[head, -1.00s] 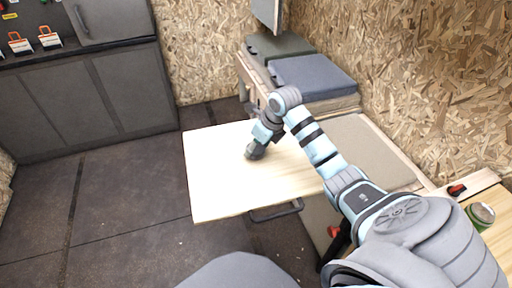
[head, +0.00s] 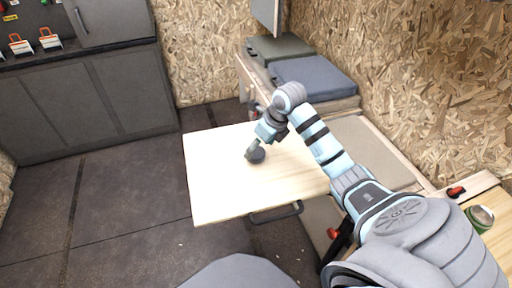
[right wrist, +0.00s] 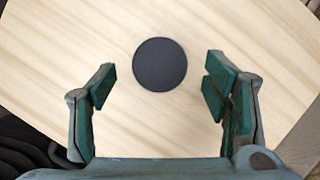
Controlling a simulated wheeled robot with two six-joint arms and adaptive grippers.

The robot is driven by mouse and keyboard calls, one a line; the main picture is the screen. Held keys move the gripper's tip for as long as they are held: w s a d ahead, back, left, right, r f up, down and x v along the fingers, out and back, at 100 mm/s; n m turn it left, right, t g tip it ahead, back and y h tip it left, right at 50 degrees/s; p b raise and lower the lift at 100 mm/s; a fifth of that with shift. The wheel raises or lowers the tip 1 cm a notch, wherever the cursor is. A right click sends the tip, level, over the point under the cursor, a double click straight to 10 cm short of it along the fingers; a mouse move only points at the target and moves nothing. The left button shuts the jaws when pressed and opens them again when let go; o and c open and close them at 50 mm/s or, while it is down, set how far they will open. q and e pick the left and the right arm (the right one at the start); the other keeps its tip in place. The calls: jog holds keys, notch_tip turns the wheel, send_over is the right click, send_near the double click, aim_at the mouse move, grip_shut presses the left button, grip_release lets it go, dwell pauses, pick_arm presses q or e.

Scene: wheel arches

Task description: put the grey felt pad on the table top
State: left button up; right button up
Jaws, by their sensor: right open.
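The felt pad (head: 257,157), a dark grey round disc, lies flat on the pale wooden table top (head: 220,195). In the right wrist view the whole pad (right wrist: 160,64) shows, with bare wood around it. My right gripper (head: 254,146) is just above the pad in the head view. In the right wrist view my right gripper (right wrist: 158,84) is open, its green fingers apart on either side and touching nothing. The pad lies in line with the gap, a little beyond the fingertips. My left gripper is not in view.
Behind the table stands a bench with a blue cushion (head: 312,80) and a grey-green cushion (head: 280,48). A green can (head: 480,217) stands on a wooden ledge at right. Dark cabinets (head: 95,95) line the back left. The table top around the pad is clear.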

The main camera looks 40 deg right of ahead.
jog(key=p+v, duration=0.1)
jog(key=v, duration=0.8)
jog(key=shift+p, duration=0.35)
jog(key=shift+r, duration=0.1)
